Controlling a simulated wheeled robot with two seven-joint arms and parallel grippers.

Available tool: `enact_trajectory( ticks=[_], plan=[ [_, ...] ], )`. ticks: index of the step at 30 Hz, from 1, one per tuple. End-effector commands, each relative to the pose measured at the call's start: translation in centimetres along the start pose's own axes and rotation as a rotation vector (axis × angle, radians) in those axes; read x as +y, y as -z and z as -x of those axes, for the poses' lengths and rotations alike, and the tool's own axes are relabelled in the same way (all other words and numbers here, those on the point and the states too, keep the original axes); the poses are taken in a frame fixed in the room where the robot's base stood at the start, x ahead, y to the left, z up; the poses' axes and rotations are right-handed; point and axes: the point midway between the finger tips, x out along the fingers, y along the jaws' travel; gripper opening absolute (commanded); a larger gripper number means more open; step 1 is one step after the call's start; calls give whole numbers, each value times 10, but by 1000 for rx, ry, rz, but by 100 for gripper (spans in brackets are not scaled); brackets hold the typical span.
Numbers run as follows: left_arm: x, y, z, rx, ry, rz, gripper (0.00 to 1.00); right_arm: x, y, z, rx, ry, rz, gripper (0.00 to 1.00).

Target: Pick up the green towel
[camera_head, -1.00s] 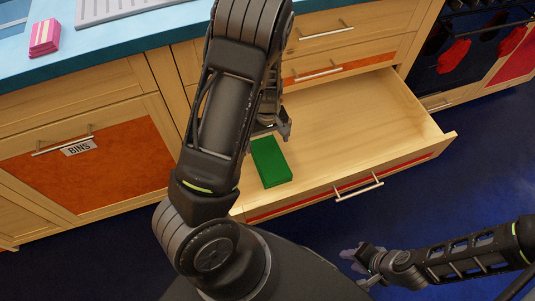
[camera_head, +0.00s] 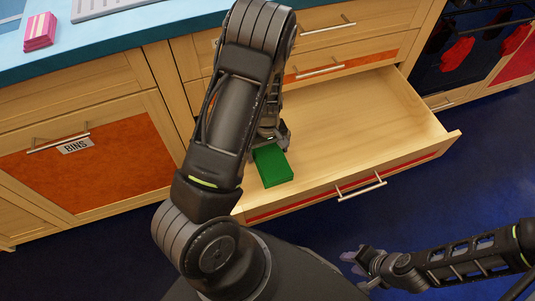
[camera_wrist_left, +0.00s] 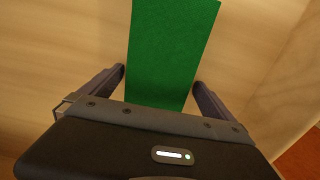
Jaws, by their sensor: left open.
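The green towel (camera_head: 273,167) is a folded flat block lying in the open drawer, near its front left corner. My left gripper (camera_head: 278,137) is inside the drawer at the towel's far end, partly hidden by my own arm. In the left wrist view, the towel (camera_wrist_left: 170,50) runs up from between the two fingers of my left gripper (camera_wrist_left: 160,85). The fingers stand open, one on each side of the towel, with small gaps. My right gripper (camera_head: 356,262) is low at the right, away from the drawer; its finger opening is not clear.
The open wooden drawer (camera_head: 370,115) is otherwise empty, with free floor to the right of the towel. Its front panel has a metal handle (camera_head: 362,187). Closed drawers sit above it. A pink striped block (camera_head: 40,31) stands on the blue counter (camera_head: 120,40).

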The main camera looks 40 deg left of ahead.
Motion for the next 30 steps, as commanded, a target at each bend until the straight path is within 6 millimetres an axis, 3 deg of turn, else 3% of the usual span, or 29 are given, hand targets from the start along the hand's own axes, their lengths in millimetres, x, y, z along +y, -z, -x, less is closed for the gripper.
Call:
enact_trajectory(
  ticks=[16,30],
  plan=[
    [0,0,1,0,0,-1,100,0,0,0,0,0,0,36],
    [0,0,1,0,0,-1,62,0,0,0,0,0,0,36]
  ],
)
